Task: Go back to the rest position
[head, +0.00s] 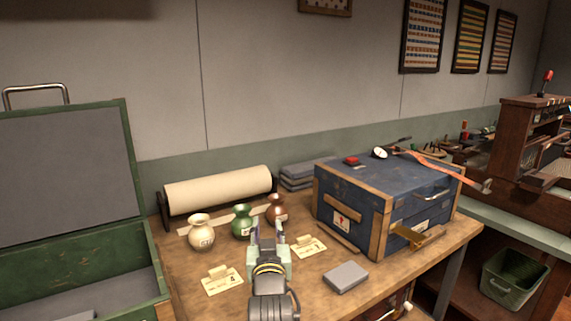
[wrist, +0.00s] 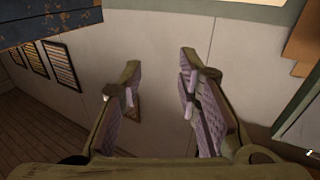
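My gripper (head: 266,232) is in the lower middle of the head view, over the front part of the wooden table (head: 185,265). In the wrist view my gripper (wrist: 160,68) has its two fingers apart with nothing between them, and the wall shows through the gap. In the head view it overlaps the space in front of a green vase (head: 241,221) and a brown vase (head: 276,211). I cannot tell how high above the table it is.
A cream vase (head: 201,232) stands left of the green one. A blue trunk (head: 350,195) stands at right, a grey block (head: 345,277) before it. A paper roll (head: 218,187) lies behind the vases. An open green case (head: 130,165) is at left. Small cards (head: 222,283) lie in front.

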